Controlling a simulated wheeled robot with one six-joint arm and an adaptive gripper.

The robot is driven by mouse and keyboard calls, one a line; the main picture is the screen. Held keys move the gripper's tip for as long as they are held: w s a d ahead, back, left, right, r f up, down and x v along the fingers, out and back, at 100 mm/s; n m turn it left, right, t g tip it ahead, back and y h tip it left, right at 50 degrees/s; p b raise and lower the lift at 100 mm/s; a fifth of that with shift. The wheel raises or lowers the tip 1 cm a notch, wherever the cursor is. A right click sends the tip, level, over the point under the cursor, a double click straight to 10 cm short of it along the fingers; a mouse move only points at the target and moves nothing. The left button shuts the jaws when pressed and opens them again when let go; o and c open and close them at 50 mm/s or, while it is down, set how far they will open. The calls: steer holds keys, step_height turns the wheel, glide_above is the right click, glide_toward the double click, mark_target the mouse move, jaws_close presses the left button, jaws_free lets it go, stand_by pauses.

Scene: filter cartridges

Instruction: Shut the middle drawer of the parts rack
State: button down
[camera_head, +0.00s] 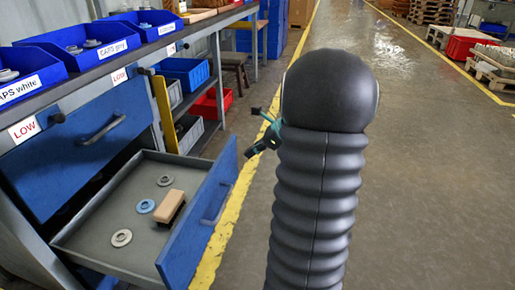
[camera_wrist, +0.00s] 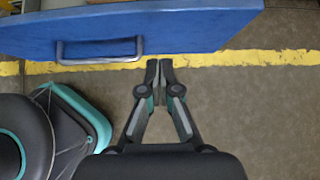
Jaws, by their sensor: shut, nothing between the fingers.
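The middle drawer is pulled out of the parts rack, its blue front (camera_head: 198,222) facing right with a metal handle (camera_head: 217,203). Its grey tray (camera_head: 108,222) holds several washer-like rings, one blue, and a tan-topped block (camera_head: 169,206). My gripper (camera_head: 251,150) is outside the drawer, just beyond the far end of its front, partly hidden by my arm. In the wrist view, my gripper (camera_wrist: 159,66) is shut and empty. The drawer front (camera_wrist: 180,30) spans the top there, with its handle (camera_wrist: 100,58) left of the fingertips. Contact with the front cannot be told.
Another blue drawer front (camera_head: 70,165) sits above the open tray. Blue bins (camera_head: 105,42) with small parts line the rack top.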

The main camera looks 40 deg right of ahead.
mark_target(223, 161)
steer(key=w+a+f, duration=0.1)
steer(key=w+a, duration=0.1)
steer(key=w+a+f+b, duration=0.1)
steer(key=w+f, duration=0.1)
steer(key=shift+w+a+f, duration=0.1)
steer(key=shift+w+a, duration=0.2)
steer(key=shift+a, duration=0.05)
steer(key=shift+w+a, duration=0.2)
steer(key=shift+w, duration=0.1)
steer(key=shift+w+a, duration=0.2)
steer(key=shift+w, duration=0.05)
